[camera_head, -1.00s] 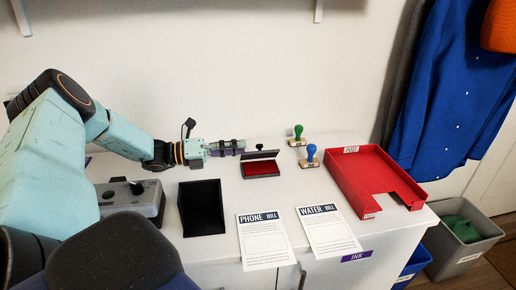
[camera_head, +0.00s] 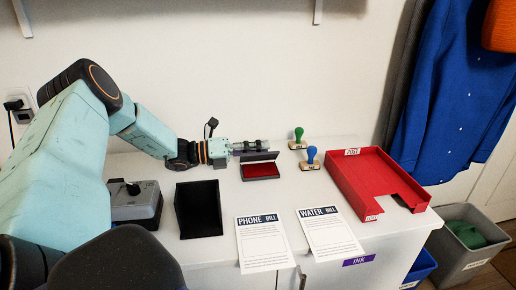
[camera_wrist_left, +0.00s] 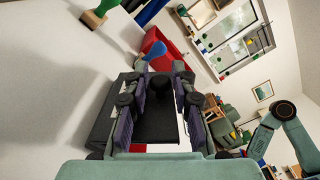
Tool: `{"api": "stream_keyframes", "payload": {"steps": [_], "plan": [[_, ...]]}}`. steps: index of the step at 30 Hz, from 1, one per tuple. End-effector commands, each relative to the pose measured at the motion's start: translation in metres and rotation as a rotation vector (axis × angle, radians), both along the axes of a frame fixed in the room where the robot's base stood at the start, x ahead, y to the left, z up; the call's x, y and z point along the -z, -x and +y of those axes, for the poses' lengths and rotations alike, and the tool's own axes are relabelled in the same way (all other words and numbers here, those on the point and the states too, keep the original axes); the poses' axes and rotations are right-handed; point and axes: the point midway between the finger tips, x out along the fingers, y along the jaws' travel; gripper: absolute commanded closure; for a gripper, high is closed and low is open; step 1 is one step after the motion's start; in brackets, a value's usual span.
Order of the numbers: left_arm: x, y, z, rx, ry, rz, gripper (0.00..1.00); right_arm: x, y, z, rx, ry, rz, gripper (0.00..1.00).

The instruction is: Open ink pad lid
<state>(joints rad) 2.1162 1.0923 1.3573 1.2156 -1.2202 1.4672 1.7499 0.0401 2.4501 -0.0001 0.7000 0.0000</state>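The ink pad (camera_head: 261,171) sits open on the white table, its red pad showing. Its black lid (camera_head: 259,157) stands raised along the back edge; it also fills the middle of the left wrist view (camera_wrist_left: 155,128). A dark knob (camera_wrist_left: 159,86) on the lid shows there between my fingers. My left gripper (camera_head: 262,146) is at the back of the lid, coming from the left. In the left wrist view my left gripper (camera_wrist_left: 158,100) has its fingers apart, one on each side of the knob, with gaps visible. Contact cannot be told. My right gripper does not show.
A green-handled stamp (camera_head: 298,139) and a blue-handled stamp (camera_head: 310,159) stand right of the pad. A red tray (camera_head: 357,188) is farther right. A black tray (camera_head: 199,210), a grey device (camera_head: 136,204) and two paper bills (camera_head: 263,243) (camera_head: 330,235) lie nearer.

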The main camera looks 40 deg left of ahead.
Motion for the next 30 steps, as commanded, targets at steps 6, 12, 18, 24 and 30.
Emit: {"api": "stream_keyframes", "payload": {"steps": [6,12,18,24,30], "plan": [[0.0001,0.0000,-0.0001,0.001,0.000,0.000,0.96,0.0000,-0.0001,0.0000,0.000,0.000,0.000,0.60],[0.0000,-0.0001,-0.0004,0.001,0.000,0.000,1.00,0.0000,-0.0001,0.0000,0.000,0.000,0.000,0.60],[0.0001,0.0000,-0.0001,0.001,0.000,0.000,1.00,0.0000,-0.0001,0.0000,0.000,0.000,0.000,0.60],[0.0003,-0.0001,0.0001,0.001,0.000,0.000,1.00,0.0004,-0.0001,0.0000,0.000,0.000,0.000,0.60],[0.0014,-0.0042,0.0003,0.000,0.011,0.010,1.00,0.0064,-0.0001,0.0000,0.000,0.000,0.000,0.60]]}}
